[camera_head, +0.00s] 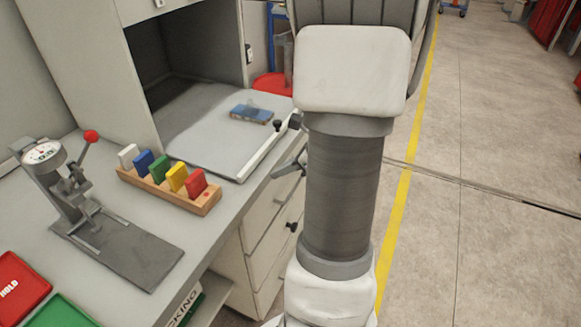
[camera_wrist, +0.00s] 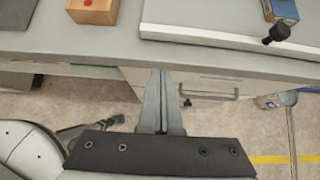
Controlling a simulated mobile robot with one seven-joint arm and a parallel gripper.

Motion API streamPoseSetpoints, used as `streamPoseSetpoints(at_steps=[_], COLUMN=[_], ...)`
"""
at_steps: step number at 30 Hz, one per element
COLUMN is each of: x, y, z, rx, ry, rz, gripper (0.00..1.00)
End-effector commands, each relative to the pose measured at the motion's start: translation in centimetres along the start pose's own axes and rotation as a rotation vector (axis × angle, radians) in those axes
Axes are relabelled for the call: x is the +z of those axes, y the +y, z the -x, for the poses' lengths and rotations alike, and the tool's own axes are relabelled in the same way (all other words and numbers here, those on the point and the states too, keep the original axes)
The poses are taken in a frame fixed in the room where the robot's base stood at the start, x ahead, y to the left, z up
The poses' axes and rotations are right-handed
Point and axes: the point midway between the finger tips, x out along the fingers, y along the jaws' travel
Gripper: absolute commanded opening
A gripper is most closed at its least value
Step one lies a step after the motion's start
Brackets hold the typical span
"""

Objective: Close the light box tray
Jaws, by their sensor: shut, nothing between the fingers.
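The light box tray (camera_head: 205,138) is pulled out of the dark opening of the grey light box (camera_head: 175,35) and lies over the bench top. Its pale front edge carries a black knob (camera_head: 278,125). In the wrist view the tray's front edge (camera_wrist: 215,40) crosses the upper right, with the knob (camera_wrist: 277,32) at right. My gripper (camera_wrist: 160,72) is shut and empty, with its fingers pointing at the bench front, left of the knob and apart from it.
A blue-topped block (camera_head: 252,115) lies on the tray. A wooden holder with several coloured plates (camera_head: 170,188) stands on the bench, left of the tray. A dial gauge stand (camera_head: 75,190) is farther left. Drawers (camera_head: 268,240) with handles are under the bench.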

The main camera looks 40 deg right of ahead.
Motion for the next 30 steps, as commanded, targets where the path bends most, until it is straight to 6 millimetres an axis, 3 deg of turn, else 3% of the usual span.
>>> streamPoseSetpoints(at_steps=[4, 9, 30], x=[-0.3, 1.9, 3.2], y=[0.1, 0.0, 0.0], z=[-3.4, -4.8, -6.1], rx=[0.003, 0.0, 0.0], ry=[0.002, 0.0, 0.0], rz=[-0.001, 0.002, 0.0], gripper=[0.0, 0.0, 0.0])
